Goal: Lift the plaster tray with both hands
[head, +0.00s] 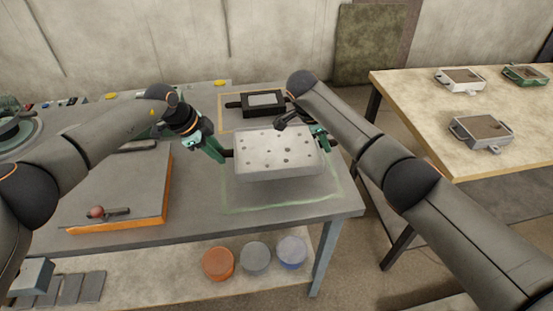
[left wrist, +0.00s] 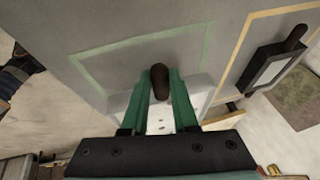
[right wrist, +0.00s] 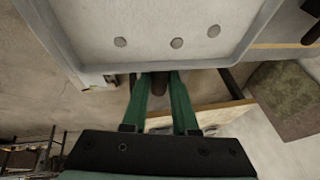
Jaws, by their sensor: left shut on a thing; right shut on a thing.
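The plaster tray (head: 278,170) is a pale grey rectangular tray with several dark spots on its floor. It looks roughly level and appears raised over the green outline on the grey table; the exact gap is hard to judge. My left gripper (head: 222,153) is shut on the tray's left handle, a dark brown grip (left wrist: 159,78) between the green fingers. My right gripper (head: 322,139) is shut on the opposite handle, whose dark end (right wrist: 159,82) shows between its fingers.
A dark framed mould (head: 263,103) lies behind the tray inside a yellow outline. An orange-edged board (head: 120,220) is at left. A wooden table (head: 420,100) with several small trays stands at right. Round-lidded tubs (head: 255,258) sit on the lower shelf.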

